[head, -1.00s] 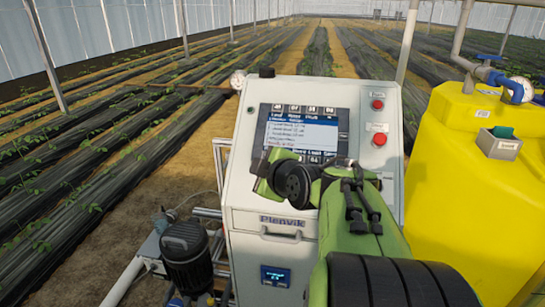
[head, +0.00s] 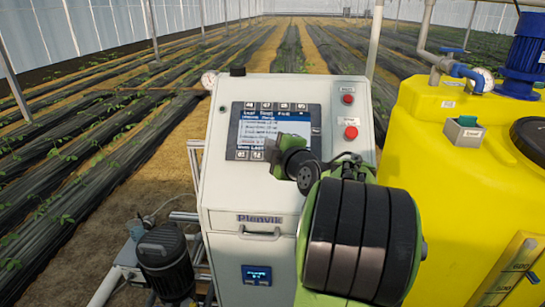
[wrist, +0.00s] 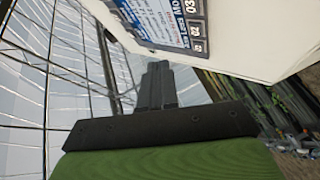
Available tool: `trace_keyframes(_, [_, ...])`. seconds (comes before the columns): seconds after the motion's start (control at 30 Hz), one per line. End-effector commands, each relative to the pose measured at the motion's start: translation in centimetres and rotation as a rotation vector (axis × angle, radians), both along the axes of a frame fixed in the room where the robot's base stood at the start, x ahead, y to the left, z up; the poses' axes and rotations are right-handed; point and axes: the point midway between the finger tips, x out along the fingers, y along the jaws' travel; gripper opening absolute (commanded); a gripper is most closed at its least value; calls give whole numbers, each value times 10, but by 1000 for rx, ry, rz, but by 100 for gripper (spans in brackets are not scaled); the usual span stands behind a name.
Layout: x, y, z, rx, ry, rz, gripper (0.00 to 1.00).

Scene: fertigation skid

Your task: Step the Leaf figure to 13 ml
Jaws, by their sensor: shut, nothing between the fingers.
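The control panel screen (head: 277,125) sits on the upper front of the white cabinet (head: 218,180). It shows a blue header and lines of text too small to read; I cannot make out the Leaf figure. Dark keys with white digits (head: 250,154) run above and below the text. My arm covers the screen's lower right part in the head view. In the wrist view, my gripper (wrist: 158,72) is shut and empty, its dark fingers pressed together. The tilted screen (wrist: 158,18) shows at the top there, with keys along its edge, apart from the fingertips.
A red button (head: 351,132) and a smaller red one above it sit right of the screen. A yellow tank (head: 430,160) stands close on the right. A dark pump motor (head: 165,258) and pipes are at lower left. A gauge (head: 209,80) sits at the cabinet's top left.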

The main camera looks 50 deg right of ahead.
Motion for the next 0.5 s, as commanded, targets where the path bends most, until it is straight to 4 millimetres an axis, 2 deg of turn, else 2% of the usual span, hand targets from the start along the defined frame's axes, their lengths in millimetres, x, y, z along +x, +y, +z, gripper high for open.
trace_keyframes(0.3, [20, -24, -39, -1, 0, 0, 0])
trace_keyframes(0.5, [26, -31, -47, 0, -1, 1, 0])
